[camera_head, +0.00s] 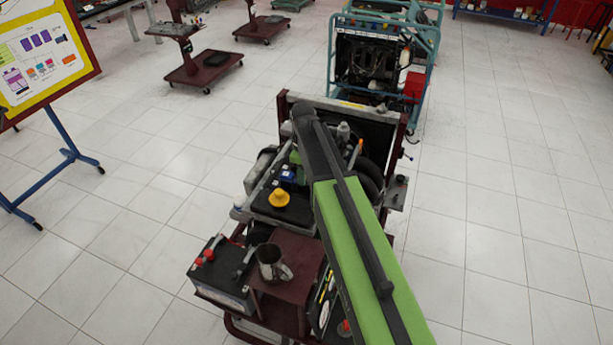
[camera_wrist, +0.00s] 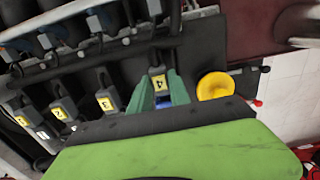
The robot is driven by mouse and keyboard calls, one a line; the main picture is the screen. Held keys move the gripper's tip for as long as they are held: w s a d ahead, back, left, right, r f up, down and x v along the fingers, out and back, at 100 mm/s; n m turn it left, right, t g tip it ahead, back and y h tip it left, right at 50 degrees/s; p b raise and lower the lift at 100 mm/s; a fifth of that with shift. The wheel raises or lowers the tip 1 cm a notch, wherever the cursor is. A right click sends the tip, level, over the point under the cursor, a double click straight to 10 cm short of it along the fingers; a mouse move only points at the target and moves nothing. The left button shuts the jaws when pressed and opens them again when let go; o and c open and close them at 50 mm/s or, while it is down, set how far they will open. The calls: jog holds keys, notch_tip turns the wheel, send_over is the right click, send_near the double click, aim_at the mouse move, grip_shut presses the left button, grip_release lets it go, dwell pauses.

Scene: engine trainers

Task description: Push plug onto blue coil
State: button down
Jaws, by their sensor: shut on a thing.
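In the wrist view, my gripper's two teal fingers (camera_wrist: 163,92) stand on either side of a dark plug with a yellow "4" label (camera_wrist: 158,82), and they are shut on it. The blue coil (camera_wrist: 163,101) shows as a small blue patch between the fingers, below the label. In the head view, the blue coil (camera_head: 287,174) is on the engine's top, just behind the yellow cap. I cannot tell how far the plug sits on the coil, because the fingers hide the joint.
A round yellow cap (camera_wrist: 215,86) is close to the right of my fingers. Several labelled plugs, such as one (camera_wrist: 106,102), line up to the left. A metal jug (camera_head: 272,264) and a battery (camera_head: 222,275) stand at the front of the engine stand.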

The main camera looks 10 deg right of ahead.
jog(key=shift+w+a, duration=0.6)
jog(key=shift+a, duration=0.25)
jog(key=c, duration=1.2)
grip_release()
notch_tip(320, 180, up, 18)
jog(key=p, duration=1.7)
jog(key=shift+f, duration=0.25)
jog(key=shift+s, duration=0.1)
